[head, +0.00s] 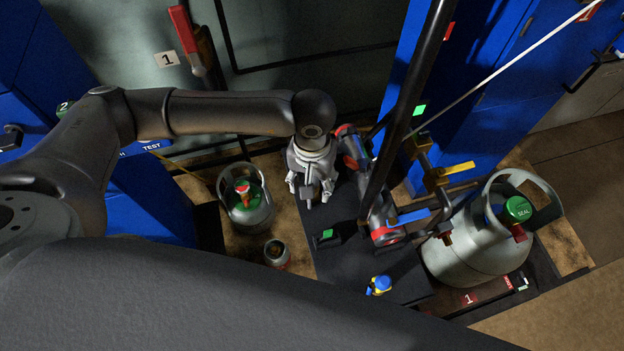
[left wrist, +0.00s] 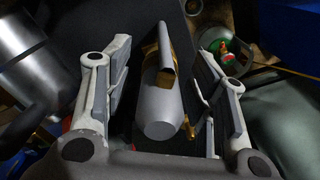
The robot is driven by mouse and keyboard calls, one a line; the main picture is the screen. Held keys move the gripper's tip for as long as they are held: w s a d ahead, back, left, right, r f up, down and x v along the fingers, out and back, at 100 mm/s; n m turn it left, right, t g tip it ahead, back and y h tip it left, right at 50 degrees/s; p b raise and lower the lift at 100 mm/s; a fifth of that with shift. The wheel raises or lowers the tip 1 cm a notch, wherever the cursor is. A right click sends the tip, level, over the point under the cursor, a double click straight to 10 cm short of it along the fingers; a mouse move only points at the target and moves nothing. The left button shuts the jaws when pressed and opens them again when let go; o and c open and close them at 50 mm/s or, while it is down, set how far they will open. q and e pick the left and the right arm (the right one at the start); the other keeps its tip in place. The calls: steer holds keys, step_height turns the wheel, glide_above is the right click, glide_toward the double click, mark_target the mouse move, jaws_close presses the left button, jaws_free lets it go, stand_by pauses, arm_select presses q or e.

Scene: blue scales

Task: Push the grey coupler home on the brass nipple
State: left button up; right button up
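The grey coupler (left wrist: 160,112) lies between the fingers of my left gripper (left wrist: 162,100) in the left wrist view, with a gap on each side. Brass parts (left wrist: 150,52) show beside its far end, and a small brass piece (left wrist: 191,130) shows beside its near end. I cannot tell which brass part is the nipple or whether the coupler is seated. In the head view my left gripper (head: 312,186) points down over the dark bench near its left edge; the coupler is hard to make out there. My right gripper is not in view.
A large grey cylinder (head: 462,248) stands at right, near brass valves with yellow (head: 456,169) and blue (head: 411,217) handles. A smaller cylinder (head: 246,214) and a metal canister (head: 276,253) stand at left. A dark pole (head: 411,90) rises right of my gripper.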

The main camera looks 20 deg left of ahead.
arm_select(q)
steer(key=shift+r, duration=0.2)
step_height(320, 180, up, 12)
steer(key=shift+f, duration=0.2)
stand_by(0.3)
